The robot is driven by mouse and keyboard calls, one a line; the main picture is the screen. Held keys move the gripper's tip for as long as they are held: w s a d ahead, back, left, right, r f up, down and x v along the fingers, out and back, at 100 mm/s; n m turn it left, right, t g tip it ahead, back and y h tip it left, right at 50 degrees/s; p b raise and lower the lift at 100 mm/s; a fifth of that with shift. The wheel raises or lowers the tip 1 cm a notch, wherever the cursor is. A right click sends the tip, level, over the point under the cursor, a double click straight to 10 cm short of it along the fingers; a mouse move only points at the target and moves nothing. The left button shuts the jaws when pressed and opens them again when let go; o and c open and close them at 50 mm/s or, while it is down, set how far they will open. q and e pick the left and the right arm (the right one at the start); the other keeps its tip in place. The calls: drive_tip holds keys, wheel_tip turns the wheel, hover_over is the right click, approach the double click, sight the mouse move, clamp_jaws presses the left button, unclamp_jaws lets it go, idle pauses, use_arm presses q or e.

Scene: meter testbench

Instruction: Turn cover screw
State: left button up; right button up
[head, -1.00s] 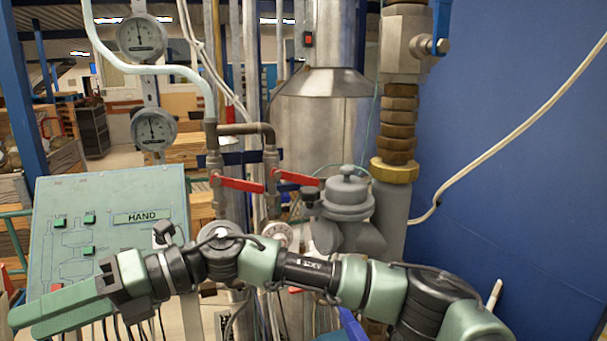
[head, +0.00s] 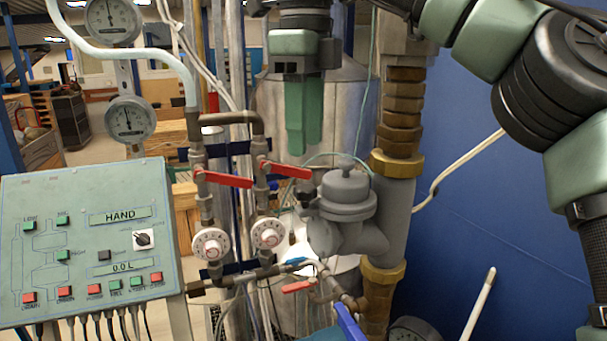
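The grey meter (head: 342,225) stands in the pipework right of centre in the head view. Its round cover (head: 346,188) has a small knob-like screw (head: 346,163) on top. My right gripper (head: 303,153) hangs from the top of the view with its green fingers pointing down. The fingers lie side by side with nothing visible between them, and look shut. Their tips show up and to the left of the cover screw, apart from it in the picture. My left gripper is not in view.
A control panel (head: 90,240) stands at the left. Two red-handled valves (head: 222,179) and two white dials (head: 210,244) are left of the meter. A thick brass-fitted pipe (head: 402,130) rises to its right. My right arm crosses the upper right, before a blue wall (head: 470,230).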

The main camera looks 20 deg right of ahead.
sight(305, 187)
wheel_tip(305, 187, down, 6)
drive_tip(key=shift+w+d+f, duration=0.1)
drive_tip(key=shift+w+f, duration=0.05)
drive_tip(key=shift+f, duration=0.4)
clamp_jaws()
